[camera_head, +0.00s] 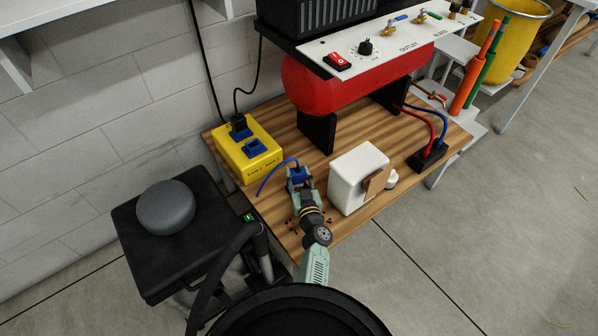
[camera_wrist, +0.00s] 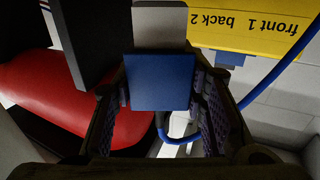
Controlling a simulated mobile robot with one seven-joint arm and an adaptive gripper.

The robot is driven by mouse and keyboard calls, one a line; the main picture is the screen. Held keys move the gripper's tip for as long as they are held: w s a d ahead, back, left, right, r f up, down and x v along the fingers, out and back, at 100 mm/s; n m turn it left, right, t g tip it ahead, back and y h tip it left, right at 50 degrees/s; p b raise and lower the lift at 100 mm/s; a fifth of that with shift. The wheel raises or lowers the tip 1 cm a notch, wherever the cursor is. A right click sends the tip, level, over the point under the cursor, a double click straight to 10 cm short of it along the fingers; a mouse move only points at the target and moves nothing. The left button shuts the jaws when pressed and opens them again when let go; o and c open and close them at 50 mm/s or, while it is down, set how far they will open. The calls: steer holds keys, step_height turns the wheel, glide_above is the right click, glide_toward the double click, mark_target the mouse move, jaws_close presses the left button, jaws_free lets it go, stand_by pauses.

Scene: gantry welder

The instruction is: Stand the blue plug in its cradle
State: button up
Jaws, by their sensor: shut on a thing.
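The blue plug (camera_head: 297,176) is between the fingers of my gripper (camera_head: 299,182), over the wooden bench left of the white box. In the wrist view the plug (camera_wrist: 160,82) shows a flat square blue face between the two dark fingers of my gripper (camera_wrist: 160,100), which is shut on it. Its blue cable (camera_head: 268,174) curves away to the left. A pale grey plate (camera_wrist: 160,25) shows beyond the plug; I cannot tell what it belongs to. No cradle is clearly recognisable; a black block (camera_head: 427,160) with red and blue leads stands at the bench's right.
A yellow box (camera_head: 262,163) with blue sockets and a black plug stands at the back left. A white box (camera_head: 350,184) with a brown flap is close right of my gripper. A red tank (camera_head: 318,90) on black supports stands behind. A black stool (camera_head: 140,240) is left.

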steer(key=shift+r, duration=0.25)
steer(key=shift+f+b, duration=0.3)
steer(key=shift+b, duration=0.05)
steer(key=shift+f+b, duration=0.4)
steer(key=shift+b, duration=0.35)
steer(key=o, duration=1.2)
steer(key=shift+r, duration=0.1)
